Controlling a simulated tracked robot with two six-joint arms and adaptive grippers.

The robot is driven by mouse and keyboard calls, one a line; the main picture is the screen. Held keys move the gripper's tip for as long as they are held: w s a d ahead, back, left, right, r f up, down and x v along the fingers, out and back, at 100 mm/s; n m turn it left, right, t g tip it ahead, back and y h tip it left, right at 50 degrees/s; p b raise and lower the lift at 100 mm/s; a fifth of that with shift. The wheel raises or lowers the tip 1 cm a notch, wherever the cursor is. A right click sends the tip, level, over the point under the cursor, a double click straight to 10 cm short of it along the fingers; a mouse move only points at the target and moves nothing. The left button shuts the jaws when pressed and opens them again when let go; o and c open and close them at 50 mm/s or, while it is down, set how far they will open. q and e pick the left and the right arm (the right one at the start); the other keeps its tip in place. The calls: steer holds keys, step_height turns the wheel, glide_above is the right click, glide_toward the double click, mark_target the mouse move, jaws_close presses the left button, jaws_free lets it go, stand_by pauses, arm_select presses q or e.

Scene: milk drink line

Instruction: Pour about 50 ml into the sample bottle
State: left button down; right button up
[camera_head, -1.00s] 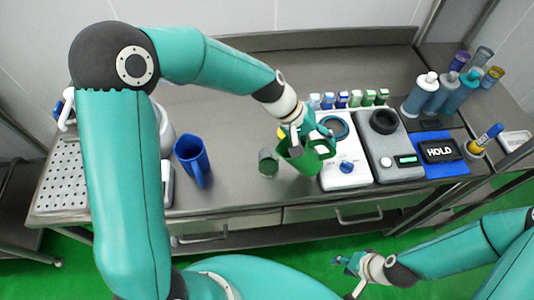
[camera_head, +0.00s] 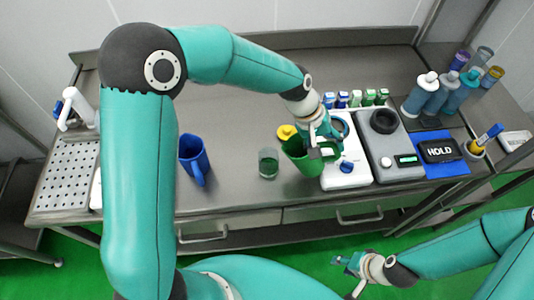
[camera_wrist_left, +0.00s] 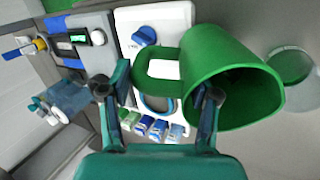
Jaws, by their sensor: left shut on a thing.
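My left gripper (camera_head: 322,138) is shut on the handle of a green jug (camera_head: 299,158). In the left wrist view the jug (camera_wrist_left: 205,50) shows its open mouth, with the handle between my fingers (camera_wrist_left: 165,92); its contents are unclear. A clear open vessel (camera_head: 268,166), perhaps the sample bottle, stands on the bench just left of the jug and apart from it. It also shows in the left wrist view (camera_wrist_left: 291,66). Its fill level is unclear. No stream shows between them. My right gripper (camera_head: 350,264) is low, in front of the bench; its fingers are too small to read.
A blue jug (camera_head: 194,157) stands further left. A white device with a blue knob (camera_head: 346,168) and a grey device (camera_head: 398,160) stand right of the green jug. A yellow item (camera_head: 286,131) sits behind the jug.

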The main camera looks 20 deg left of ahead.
arm_select(q)
steer(key=shift+w+d+r+y, duration=0.2)
steer(key=shift+d+r+y, duration=0.1)
steer(key=shift+d+y, duration=0.3)
steer(key=shift+w+d+f+g+y, duration=0.15)
steer(key=shift+d+f+g+y, duration=0.25)
steer(key=shift+d+f+y, duration=0.25)
steer(key=shift+w+d+y, duration=0.3)
steer(key=shift+d+y, duration=0.15)
steer(key=shift+y, duration=0.2)
steer(key=shift+d+g+y, duration=0.2)
steer(key=shift+g+y, duration=0.2)
steer(key=shift+y, duration=0.1)
steer(key=shift+w, duration=0.1)
